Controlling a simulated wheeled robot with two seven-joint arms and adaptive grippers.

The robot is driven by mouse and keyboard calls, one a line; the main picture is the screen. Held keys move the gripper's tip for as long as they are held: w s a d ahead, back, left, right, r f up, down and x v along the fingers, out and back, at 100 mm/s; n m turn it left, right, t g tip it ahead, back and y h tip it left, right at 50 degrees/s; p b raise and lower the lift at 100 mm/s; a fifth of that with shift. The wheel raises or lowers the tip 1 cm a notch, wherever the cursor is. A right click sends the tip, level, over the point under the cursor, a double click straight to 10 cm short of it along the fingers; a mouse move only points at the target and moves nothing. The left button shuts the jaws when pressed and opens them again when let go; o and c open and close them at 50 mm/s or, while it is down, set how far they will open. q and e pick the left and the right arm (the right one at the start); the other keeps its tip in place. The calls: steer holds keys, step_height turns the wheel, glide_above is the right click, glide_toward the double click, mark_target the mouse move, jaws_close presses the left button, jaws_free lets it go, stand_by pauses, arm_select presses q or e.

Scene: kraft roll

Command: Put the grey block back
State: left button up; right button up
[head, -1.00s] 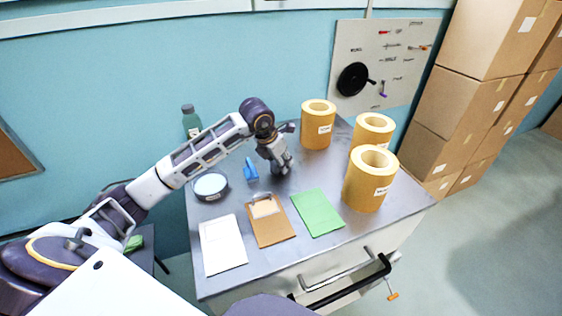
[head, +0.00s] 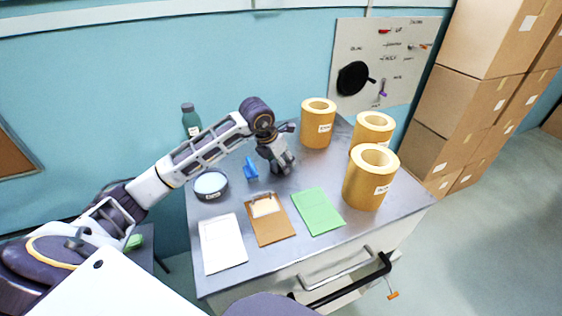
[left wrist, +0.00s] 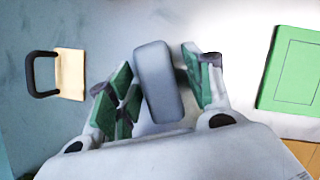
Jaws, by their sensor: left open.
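The grey block (left wrist: 160,82) shows in the left wrist view as a rounded oblong between the green-padded fingers of my left gripper (left wrist: 160,88). The fingers are open around it, with a gap on the right. I cannot tell whether the left finger touches it. In the head view my left gripper (head: 281,167) is low over the rear middle of the table, and the block cannot be made out apart from the fingers. My right gripper is not in view.
Several yellow rolls (head: 370,178) stand on the table (head: 300,250) to the right. A blue item (head: 250,168) and a round dark-rimmed dish (head: 210,184) are left of the gripper. In the wrist view, a beige piece with a black handle (left wrist: 68,74) lies left.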

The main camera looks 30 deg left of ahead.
arm_select(q)
steer(key=shift+r, duration=0.15)
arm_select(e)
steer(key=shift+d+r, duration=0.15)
arm_select(q)
steer(key=shift+a+r, duration=0.1)
steer(key=shift+r, duration=0.2)
steer(key=b+v, duration=0.1)
steer(key=v, duration=1)
steer(key=shift+r, duration=0.2)
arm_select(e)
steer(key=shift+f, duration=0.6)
arm_select(q)
steer(key=shift+s, duration=0.1)
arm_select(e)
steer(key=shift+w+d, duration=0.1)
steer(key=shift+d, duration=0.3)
arm_select(q)
steer(key=shift+r, duration=0.1)
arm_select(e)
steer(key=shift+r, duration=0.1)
arm_select(q)
step_height(320, 180, up, 10)
steer(key=p, duration=1)
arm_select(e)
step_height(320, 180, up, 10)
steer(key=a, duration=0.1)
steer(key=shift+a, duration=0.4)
